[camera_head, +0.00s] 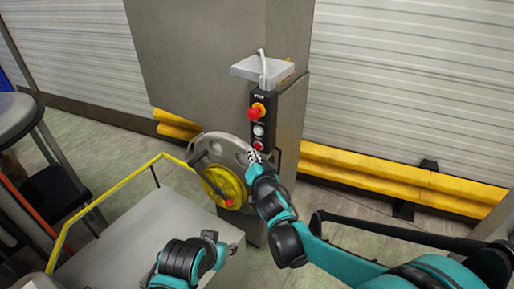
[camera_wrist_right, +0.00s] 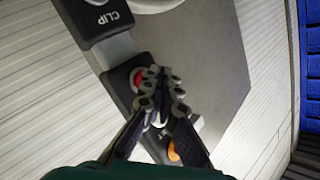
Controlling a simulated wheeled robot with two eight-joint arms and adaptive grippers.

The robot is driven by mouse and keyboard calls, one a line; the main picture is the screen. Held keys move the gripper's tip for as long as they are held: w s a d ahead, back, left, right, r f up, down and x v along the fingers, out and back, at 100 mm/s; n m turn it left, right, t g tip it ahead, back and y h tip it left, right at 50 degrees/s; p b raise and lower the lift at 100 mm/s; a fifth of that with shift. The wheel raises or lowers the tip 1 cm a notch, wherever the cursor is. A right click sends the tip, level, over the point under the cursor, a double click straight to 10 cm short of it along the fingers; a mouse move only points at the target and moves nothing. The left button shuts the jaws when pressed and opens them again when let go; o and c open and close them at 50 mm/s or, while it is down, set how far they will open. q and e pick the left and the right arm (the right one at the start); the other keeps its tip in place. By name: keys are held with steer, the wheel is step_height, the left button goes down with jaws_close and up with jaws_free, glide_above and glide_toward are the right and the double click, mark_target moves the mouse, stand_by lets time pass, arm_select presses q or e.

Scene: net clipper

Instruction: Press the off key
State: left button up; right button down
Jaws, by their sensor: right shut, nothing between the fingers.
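A black control box (camera_head: 258,122) is mounted on the front of a grey pillar. It bears a red mushroom stop knob on a yellow base (camera_head: 254,112), a white button (camera_head: 258,130) and a lower red button (camera_head: 258,145). I cannot read the label beside the red button. My right gripper (camera_head: 254,155) is shut and empty, just below the red button in the head view. In the right wrist view the fingertips (camera_wrist_right: 160,76) are beside the red button (camera_wrist_right: 136,78) and partly cover the box; I cannot tell whether they touch. My left gripper (camera_head: 212,246) is low, its fingers unclear.
A grey disc with a yellow hub (camera_head: 222,182) is left of the right gripper. A yellow rail (camera_head: 110,190) edges the grey platform. A box marked CLIP (camera_wrist_right: 103,18) shows in the wrist view. Yellow barriers (camera_head: 400,185) line the wall.

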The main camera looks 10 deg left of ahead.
steer(key=s, duration=0.1)
steer(key=s+a, duration=0.1)
steer(key=s, duration=0.2)
steer(key=shift+s+a, duration=0.35)
stand_by(0.8)
steer(key=s+d+f+g+h+b, duration=0.1)
steer(key=s+d+f+h+b, duration=0.15)
steer(key=d, duration=0.85)
steer(key=s+d+f+g+h+b, duration=0.1)
steer(key=d+h, duration=0.3)
steer(key=d, duration=0.7)
steer(key=s+d+f+g+b, duration=0.1)
steer(key=s+d+f+g, duration=0.1)
steer(key=s, duration=0.4)
steer(key=s+d+f+n+g+b, duration=0.1)
steer(key=s+d+f+g, duration=0.1)
steer(key=s+d+f, duration=0.3)
steer(key=s+d+f+n+g+b, duration=0.1)
steer(key=s+d+f, duration=0.3)
steer(key=s, duration=0.5)
steer(key=shift+d+f+g, duration=0.15)
steer(key=shift+d+g, duration=0.25)
steer(key=shift+d, duration=0.75)
